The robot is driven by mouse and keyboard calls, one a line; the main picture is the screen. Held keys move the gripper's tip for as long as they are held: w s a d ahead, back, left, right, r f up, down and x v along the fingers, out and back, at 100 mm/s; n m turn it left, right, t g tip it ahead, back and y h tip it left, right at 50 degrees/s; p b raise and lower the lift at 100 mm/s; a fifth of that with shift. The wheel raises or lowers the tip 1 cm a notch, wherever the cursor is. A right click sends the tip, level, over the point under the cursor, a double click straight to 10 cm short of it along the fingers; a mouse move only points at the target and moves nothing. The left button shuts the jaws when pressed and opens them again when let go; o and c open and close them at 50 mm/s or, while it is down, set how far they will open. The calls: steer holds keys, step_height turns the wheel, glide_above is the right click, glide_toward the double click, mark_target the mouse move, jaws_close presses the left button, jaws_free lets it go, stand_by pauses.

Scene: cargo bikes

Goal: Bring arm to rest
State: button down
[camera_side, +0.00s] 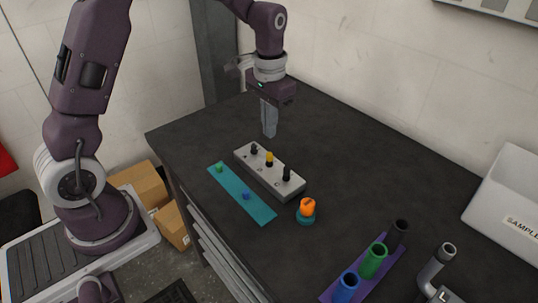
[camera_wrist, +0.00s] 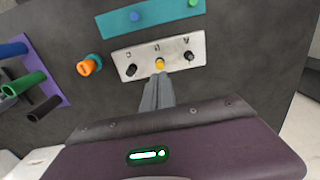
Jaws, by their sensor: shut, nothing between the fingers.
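My gripper (camera_side: 269,133) hangs above the dark table, pointing down, behind the light grey block (camera_side: 262,181). Its fingers are shut and empty. In the wrist view the fingers of my gripper (camera_wrist: 158,78) reach toward the same grey block (camera_wrist: 179,62). The block carries a yellow peg (camera_side: 269,159) in the middle, with a black peg (camera_side: 254,149) at one end and another black peg (camera_side: 287,174) at the other. In the wrist view the fingertips appear just short of the yellow peg (camera_wrist: 160,64). The gap in depth is hard to judge.
A teal strip (camera_side: 235,191) with a green and a blue peg lies in front of the block. An orange piece (camera_side: 307,204) sits on a teal base. A purple rack (camera_side: 382,259) holds several tubes at the lower right. A white sample box (camera_side: 509,205) stands at right.

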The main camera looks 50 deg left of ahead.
steer(key=s+d+r+t, duration=0.2)
steer(key=s+d+r, duration=0.1)
steer(key=s+r, duration=0.65)
steer(key=s+r+t, duration=0.1)
steer(key=s+r, duration=0.1)
steer(key=s, duration=0.5)
steer(key=s+d+r+t, duration=0.1)
steer(key=s+r+t, duration=0.1)
steer(key=s, duration=0.6)
steer(key=shift+d+r+t, duration=0.25)
steer(key=shift+d+t, duration=0.05)
steer(key=shift+w, duration=0.1)
